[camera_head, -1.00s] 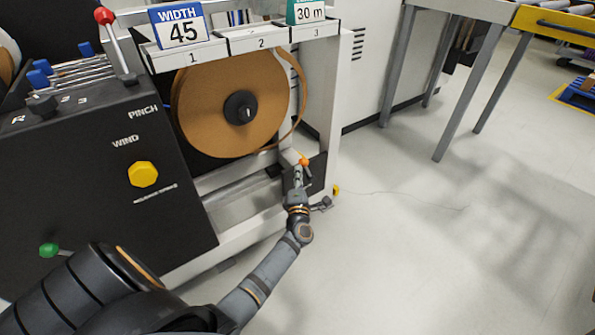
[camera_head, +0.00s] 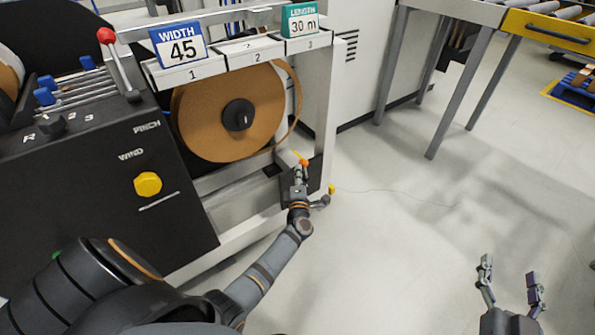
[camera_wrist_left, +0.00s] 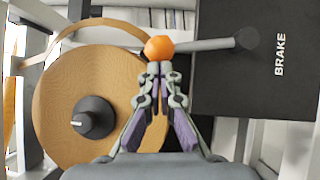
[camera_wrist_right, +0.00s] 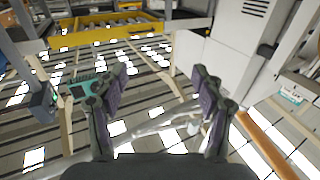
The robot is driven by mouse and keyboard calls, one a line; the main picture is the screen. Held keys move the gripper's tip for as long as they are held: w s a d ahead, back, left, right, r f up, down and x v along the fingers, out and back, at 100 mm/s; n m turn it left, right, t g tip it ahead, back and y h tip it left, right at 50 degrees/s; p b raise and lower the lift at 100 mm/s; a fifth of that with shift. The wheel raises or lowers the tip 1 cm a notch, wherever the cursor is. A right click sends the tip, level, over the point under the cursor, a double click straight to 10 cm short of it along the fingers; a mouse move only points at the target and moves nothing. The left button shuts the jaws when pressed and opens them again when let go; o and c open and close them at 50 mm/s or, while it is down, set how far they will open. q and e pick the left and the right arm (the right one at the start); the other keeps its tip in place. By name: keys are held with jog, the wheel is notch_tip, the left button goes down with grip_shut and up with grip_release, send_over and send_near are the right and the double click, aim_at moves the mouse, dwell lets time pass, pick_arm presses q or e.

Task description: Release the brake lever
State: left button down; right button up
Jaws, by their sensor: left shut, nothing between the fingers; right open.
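The brake lever's orange knob (camera_wrist_left: 159,48) is in the left wrist view, on a grey rod (camera_wrist_left: 213,44) that runs right to a pivot on a black panel marked BRAKE (camera_wrist_left: 252,75). In the head view the orange knob (camera_head: 304,162) is low on the machine, below the brown roll. My left gripper (camera_wrist_left: 160,70) is shut and empty, its tips just at the near side of the knob; I cannot tell whether they touch. It also shows in the head view (camera_head: 299,177). My right gripper (camera_head: 509,272) is open and empty over clear floor, far from the lever.
The brown banding roll (camera_head: 225,120) on a black hub stands beside the lever. The black control panel (camera_head: 95,190) has a red-knobbed lever (camera_head: 107,36) and a yellow button (camera_head: 147,184). A roller table (camera_head: 505,15) stands at the back right.

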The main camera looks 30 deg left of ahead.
jog(key=s+a+f+g+p, duration=0.1)
jog(key=s+f+g+p, duration=0.1)
jog(key=s+f+g, duration=0.75)
jog(key=s+a+f+g+p, duration=0.15)
jog(key=s+f+g, duration=0.4)
jog(key=f, duration=0.75)
pick_arm(q)
jog(key=shift+w+d+r+m+g+h+p, duration=0.25)
jog(key=shift+w+r+m+g+p, duration=0.15)
jog(key=shift+w+m+p, duration=0.25)
jog(key=shift+w+d+r+m+g+h+p, duration=0.15)
jog(key=shift+w+d+r+m+g+p, duration=0.15)
jog(key=shift+w+m+p, duration=0.35)
jog(key=shift+m+g, duration=0.7)
jog(key=shift+m, duration=0.1)
jog(key=w+p, duration=0.1)
jog(key=w+d, duration=0.1)
jog(key=w, duration=0.1)
jog(key=w+d+p, duration=0.1)
jog(key=shift+w+r+p, duration=0.1)
jog(key=shift+w+p, duration=0.15)
jog(key=shift+p, duration=0.05)
pick_arm(e)
jog(key=s+d+r+g, duration=0.1)
jog(key=s+d+r, duration=0.1)
jog(key=r, duration=0.3)
jog(key=shift+s+d+r+g+h, duration=0.3)
jog(key=shift+s+d, duration=0.05)
jog(key=shift+d, duration=0.4)
